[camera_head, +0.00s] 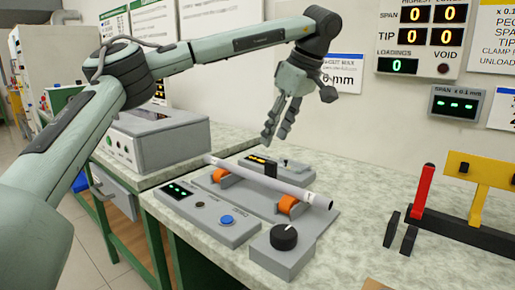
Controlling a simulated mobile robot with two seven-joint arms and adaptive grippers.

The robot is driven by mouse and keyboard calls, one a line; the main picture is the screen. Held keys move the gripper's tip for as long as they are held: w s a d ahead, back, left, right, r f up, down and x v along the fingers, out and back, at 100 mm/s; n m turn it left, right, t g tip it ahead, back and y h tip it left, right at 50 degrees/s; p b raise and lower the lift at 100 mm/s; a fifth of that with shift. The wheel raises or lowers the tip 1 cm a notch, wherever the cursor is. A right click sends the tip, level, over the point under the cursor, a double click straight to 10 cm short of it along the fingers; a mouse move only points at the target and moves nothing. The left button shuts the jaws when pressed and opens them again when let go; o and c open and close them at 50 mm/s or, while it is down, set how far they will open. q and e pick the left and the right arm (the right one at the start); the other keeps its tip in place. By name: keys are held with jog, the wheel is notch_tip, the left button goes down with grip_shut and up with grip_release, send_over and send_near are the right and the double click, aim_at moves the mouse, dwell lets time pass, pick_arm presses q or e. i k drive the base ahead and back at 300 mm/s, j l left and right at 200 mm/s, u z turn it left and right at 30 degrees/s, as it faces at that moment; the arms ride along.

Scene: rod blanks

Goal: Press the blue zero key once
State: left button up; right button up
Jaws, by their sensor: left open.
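The blue key (227,221) is a round blue button on the sloping top of a grey control box (208,216), below the middle of the camera_head view. The box also carries a dark display with green digits (178,190) and a small dark button. My left gripper (274,138) hangs from the arm coming in from the left, with its fingers pointing down. It is open and empty, above and behind the key, apart from it. No zero marking is readable on the key. My right gripper is not in view.
A pale rod (262,182) lies on orange rollers (288,204) behind the box. A grey block with a black knob (284,237) stands right of it. A red and yellow fixture (470,210) stands far right. A grey instrument (160,140) stands at left.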

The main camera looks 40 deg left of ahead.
aim_at(227, 219)
jog(key=u, duration=1.45)
